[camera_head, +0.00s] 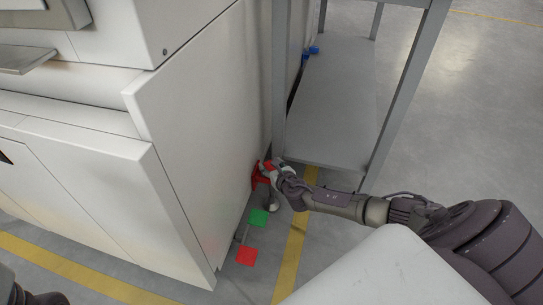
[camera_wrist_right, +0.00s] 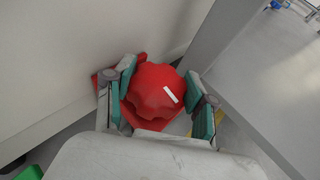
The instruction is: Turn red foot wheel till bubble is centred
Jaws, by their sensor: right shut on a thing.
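The red foot wheel (camera_wrist_right: 150,88) is a lobed knob with a white stripe on its top, large in the right wrist view. In the head view the red wheel (camera_head: 259,178) is small and partly hidden at the foot of the white machine's side. My right gripper (camera_head: 270,170) reaches down to it from the right. In the wrist view the right gripper (camera_wrist_right: 162,92) has its teal-padded fingers on either side of the wheel, shut on it. No bubble or level can be made out.
The white machine (camera_head: 195,130) stands close left of the wheel. A grey metal table (camera_head: 335,100) with a low shelf stands close on the right. A green square (camera_head: 259,217) and a red square (camera_head: 247,257) lie near the machine's base. Open floor lies far right.

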